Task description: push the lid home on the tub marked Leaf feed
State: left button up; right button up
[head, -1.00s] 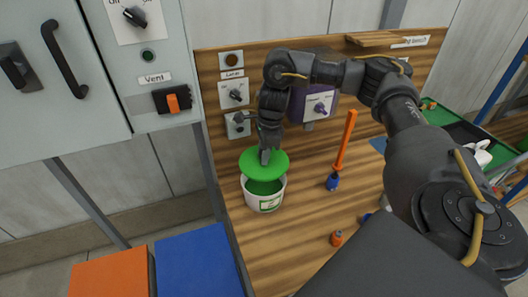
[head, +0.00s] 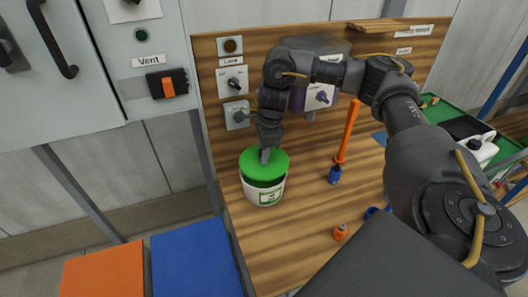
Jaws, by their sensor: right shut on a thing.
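The white tub (head: 262,195) stands on the wooden bench, with a green-and-white label on its front whose words are too small to read. The green lid (head: 278,164) is over its mouth, close to level. A darker green band shows between the lid's front edge and the white wall, and I cannot tell whether the lid touches the rim all round. My right gripper (head: 265,156) points down from above and is shut on the lid near its middle; the fingers hide the part they hold. My left gripper is out of view.
Switches on the wooden backboard (head: 226,75) stand close behind my right gripper. An orange-handled tool (head: 348,130) stands right of the tub beside a blue piece (head: 334,176). A small orange-capped bottle (head: 340,232) is nearer. Orange (head: 102,274) and blue (head: 196,262) panels lie at lower left.

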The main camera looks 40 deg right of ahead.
jog(key=shift+f, duration=0.15)
jog(key=shift+w+f+b, duration=0.1)
jog(key=shift+f+b, duration=0.2)
jog(key=shift+f, duration=0.15)
dwell(0.6)
jog(key=shift+f, duration=0.1)
dwell(0.4)
jog(key=shift+f+b, duration=0.35)
jog(key=shift+f, duration=0.35)
dwell(0.3)
jog(key=shift+f, duration=0.6)
dwell(0.9)
jog(key=o, duration=0.8)
